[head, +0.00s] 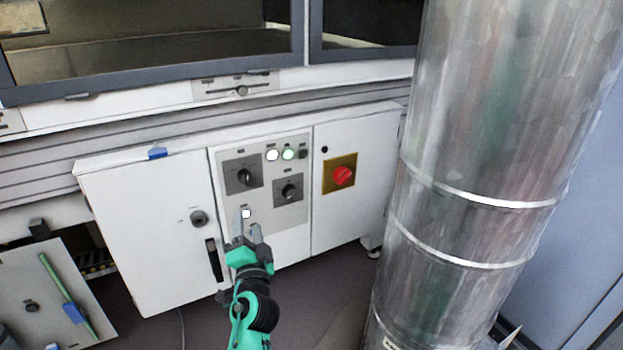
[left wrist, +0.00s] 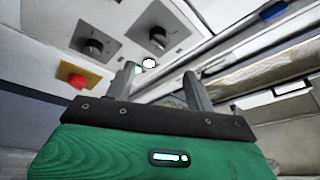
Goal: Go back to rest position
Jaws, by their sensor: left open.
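My left gripper (head: 247,222) is in front of the white control cabinet, with its fingers pointing at the grey control panel (head: 292,217). It is open, with nothing between its fingers. A lit white button (head: 246,213) shows close by the fingertips in the head view. In the left wrist view, the two fingers (left wrist: 160,74) are spread apart, and a white round button (left wrist: 149,62) shows beyond them, nearer the left finger. I cannot tell whether a finger touches the panel. My right gripper is in neither view.
Two black rotary knobs (head: 244,177) (head: 289,190) and a red switch (head: 343,176) are on the cabinet. A large metal duct (head: 480,150) stands close on the right. An open panel (head: 45,290) is at lower left. Floor (head: 320,290) shows below the cabinet.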

